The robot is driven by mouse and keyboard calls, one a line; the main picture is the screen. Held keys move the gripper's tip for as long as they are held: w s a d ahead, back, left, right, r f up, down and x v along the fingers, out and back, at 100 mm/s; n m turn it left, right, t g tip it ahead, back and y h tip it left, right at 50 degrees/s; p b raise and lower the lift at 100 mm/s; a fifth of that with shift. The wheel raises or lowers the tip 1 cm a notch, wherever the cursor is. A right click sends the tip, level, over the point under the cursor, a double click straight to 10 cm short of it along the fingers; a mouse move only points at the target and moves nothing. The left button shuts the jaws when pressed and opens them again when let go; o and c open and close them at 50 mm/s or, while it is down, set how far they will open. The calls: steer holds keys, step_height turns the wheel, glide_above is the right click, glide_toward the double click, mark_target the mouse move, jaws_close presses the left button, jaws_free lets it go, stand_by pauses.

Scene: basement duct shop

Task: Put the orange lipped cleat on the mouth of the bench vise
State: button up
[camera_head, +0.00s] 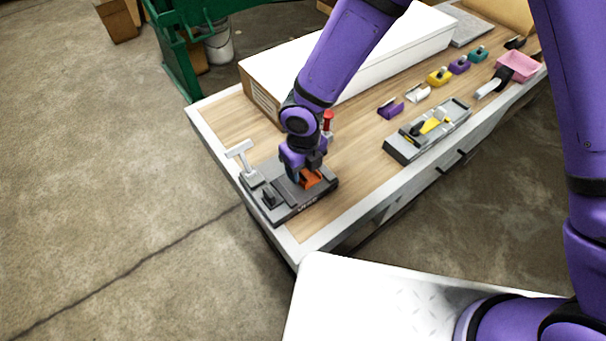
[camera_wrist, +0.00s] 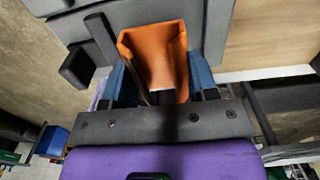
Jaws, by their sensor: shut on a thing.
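The orange lipped cleat (camera_head: 311,179) is under my gripper (camera_head: 303,171), at the right part of the grey bench vise (camera_head: 281,194). In the wrist view the cleat (camera_wrist: 156,57) sits between the two blue fingers of my gripper (camera_wrist: 160,85), which is shut on it. The vise body (camera_wrist: 185,14) lies right behind the cleat in that view. The vise stands on the near left corner of the workbench, with a light grey T-handle (camera_head: 241,155) on its left. I cannot tell whether the cleat touches the vise; the gripper hides part of both.
A grey tray (camera_head: 402,150) with a yellow tool lies at the bench's front edge. Purple (camera_head: 391,110), white, yellow and teal pieces stand in a row behind it. A pink bin (camera_head: 518,66) is far right. A long white-topped box (camera_head: 395,48) fills the back. A red-topped item (camera_head: 327,121) stands beside my wrist.

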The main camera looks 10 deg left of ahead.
mark_target(303, 172)
steer(key=shift+f, duration=1.75)
steer(key=o, duration=0.9)
steer(key=shift+f, duration=0.1)
step_height(303, 172, up, 12)
steer(key=shift+r, duration=0.15)
steer(key=shift+w, duration=0.1)
